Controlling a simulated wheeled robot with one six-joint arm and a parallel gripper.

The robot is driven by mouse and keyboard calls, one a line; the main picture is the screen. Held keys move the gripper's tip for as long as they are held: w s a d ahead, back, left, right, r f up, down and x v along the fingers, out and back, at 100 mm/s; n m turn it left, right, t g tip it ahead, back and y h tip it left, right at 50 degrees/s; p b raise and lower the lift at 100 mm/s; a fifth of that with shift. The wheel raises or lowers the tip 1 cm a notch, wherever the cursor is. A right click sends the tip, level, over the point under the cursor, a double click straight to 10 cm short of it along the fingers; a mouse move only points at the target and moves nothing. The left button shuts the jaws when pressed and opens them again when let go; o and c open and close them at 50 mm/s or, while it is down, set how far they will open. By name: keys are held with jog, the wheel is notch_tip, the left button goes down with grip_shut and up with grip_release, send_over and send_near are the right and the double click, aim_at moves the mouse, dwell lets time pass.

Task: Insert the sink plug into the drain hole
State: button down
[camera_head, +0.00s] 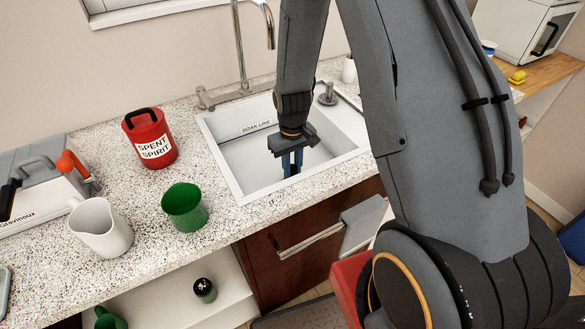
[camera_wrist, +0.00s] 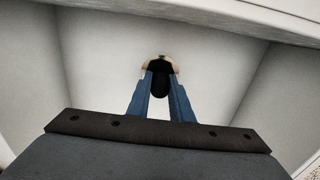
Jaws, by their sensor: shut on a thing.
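My gripper (camera_head: 292,165) reaches down into the white sink (camera_head: 232,160), between its walls. In the wrist view my gripper's blue fingers (camera_wrist: 160,88) are closed on the black sink plug (camera_wrist: 160,76). A small light-coloured and brownish bit shows just beyond the plug, partly hidden by it. The drain hole is not clearly visible in either view; the plug and fingers cover that part of the sink floor. I cannot tell whether the plug touches the floor.
The sink has a tall tap (camera_head: 240,45) at its back and a "SOAK LINE" mark inside. On the speckled counter to the left are a red "SPENT SPIRIT" can (camera_head: 150,125), a green cup (camera_head: 185,208) and a white jug (camera_head: 100,228). The sink walls surround my gripper closely.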

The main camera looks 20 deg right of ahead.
aim_at(292, 167)
jog(key=shift+f, duration=0.4)
jog(key=c, duration=1.5)
grip_release()
jog(key=shift+r, duration=0.1)
jog(key=shift+r+b, duration=1.05)
jog(key=shift+r, duration=2.85)
